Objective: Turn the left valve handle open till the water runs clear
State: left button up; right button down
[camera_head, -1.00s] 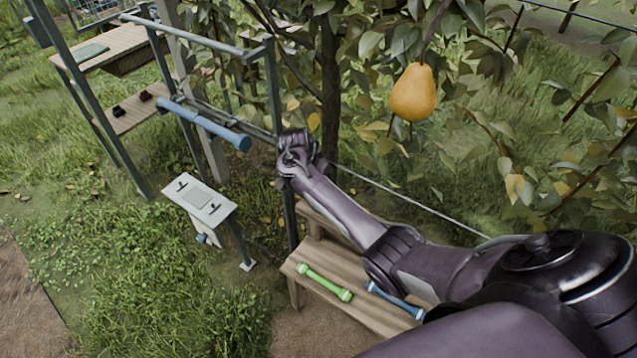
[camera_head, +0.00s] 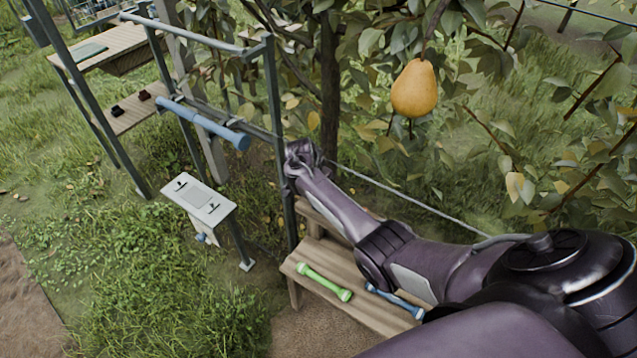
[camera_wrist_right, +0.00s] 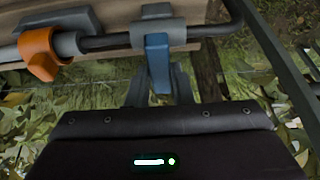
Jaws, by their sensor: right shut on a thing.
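In the right wrist view a dark pipe (camera_wrist_right: 110,42) carries two valve handles. A blue handle (camera_wrist_right: 158,62) hangs from a grey collar (camera_wrist_right: 157,33), and an orange handle (camera_wrist_right: 38,53) sits at the picture's left. My right gripper (camera_wrist_right: 158,88) is shut on the blue handle, its grey fingers on either side of it. The orange handle is apart from my fingers. In the head view my right wrist (camera_head: 303,160) is beside a grey upright post; my gripper and the valves are hidden or too small to make out there. My left gripper is out of view. I see no running water.
A wooden bench (camera_head: 330,262) with a green bar (camera_head: 324,282) and a blue bar (camera_head: 394,299) stands under my right arm. A white panel (camera_head: 198,198) on a stand is at left. A pear (camera_head: 414,88) hangs above the arm. Grass lies open at lower left.

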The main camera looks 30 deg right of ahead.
jog(key=shift+r+n+t+p, duration=0.1)
jog(key=shift+n+t+p, duration=0.2)
jog(key=shift+n+p, duration=0.45)
jog(key=shift+s+n+t+y+p, duration=0.1)
jog(key=shift+n+t+y+p, duration=0.3)
jog(key=shift+n+p, duration=0.65)
jog(key=n, duration=0.3)
jog(key=shift+d+t+y+p, duration=0.15)
jog(key=shift+t+y+p, duration=0.15)
jog(key=shift+t+p, duration=0.1)
jog(key=n+y, duration=0.1)
jog(key=n, duration=0.1)
jog(key=shift+d+n+p, duration=0.1)
jog(key=shift+n+p, duration=0.3)
jog(key=shift+n+t+y, duration=0.3)
jog(key=shift+n, duration=0.6)
jog(key=n+y, duration=0.1)
jog(key=n, duration=0.1)
jog(key=shift+d+n, duration=0.1)
jog(key=shift+n, duration=0.2)
jog(key=n+y+b, duration=0.1)
jog(key=n, duration=0.3)
jog(key=shift+d+y, duration=0.1)
jog(key=shift+y, duration=0.2)
jog(key=shift+n, duration=0.3)
